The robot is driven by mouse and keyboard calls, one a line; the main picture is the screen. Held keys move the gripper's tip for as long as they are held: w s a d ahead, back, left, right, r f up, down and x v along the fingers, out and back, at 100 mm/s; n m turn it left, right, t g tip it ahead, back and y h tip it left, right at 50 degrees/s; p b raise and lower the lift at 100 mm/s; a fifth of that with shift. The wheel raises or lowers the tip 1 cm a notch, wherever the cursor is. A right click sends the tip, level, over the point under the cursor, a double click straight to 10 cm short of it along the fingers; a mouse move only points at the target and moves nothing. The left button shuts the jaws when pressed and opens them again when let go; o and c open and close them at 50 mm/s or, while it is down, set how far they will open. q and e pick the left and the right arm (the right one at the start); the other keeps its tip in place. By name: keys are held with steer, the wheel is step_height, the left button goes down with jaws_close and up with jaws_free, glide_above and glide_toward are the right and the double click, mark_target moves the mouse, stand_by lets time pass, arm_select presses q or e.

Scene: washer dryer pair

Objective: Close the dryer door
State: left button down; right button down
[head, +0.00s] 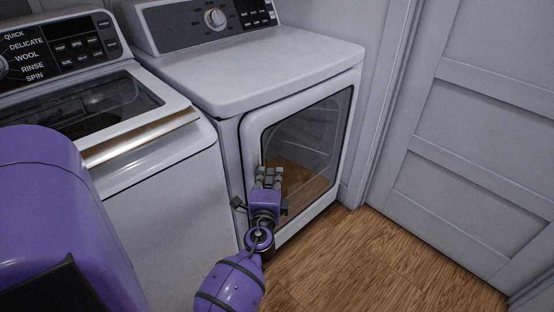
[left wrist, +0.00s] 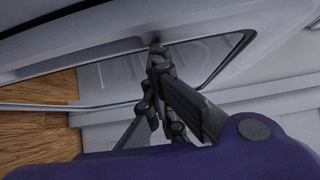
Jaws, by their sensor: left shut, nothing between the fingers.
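The white dryer (head: 270,70) stands on the right of the pair. Its front door (head: 257,125) has a white frame around a dark glass window and looks flush or nearly flush with the body; I cannot tell whether it is latched. My left gripper (head: 269,174) is shut and empty, in front of the lower left part of the window. In the left wrist view its fingertips (left wrist: 157,50) are at or very near the door's window area (left wrist: 200,58); contact is unclear. My arm hides part of the door's lower left. My right gripper is not in view.
A white top-loading washer (head: 165,160) with a glass lid stands to the left of the dryer. A white panelled door (head: 475,130) is at the right. The wooden floor (head: 390,265) in front of the dryer is clear.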

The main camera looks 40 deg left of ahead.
arm_select(q)
steer(key=shift+s+a, duration=0.2)
steer(key=shift+a, duration=0.4)
steer(key=shift+s+d+f, duration=0.1)
steer(key=shift+s+d, duration=0.05)
steer(key=shift+s, duration=0.15)
steer(key=d+v, duration=0.1)
steer(key=v, duration=1)
steer(key=shift+d, duration=0.25)
steer(key=shift+w, duration=0.15)
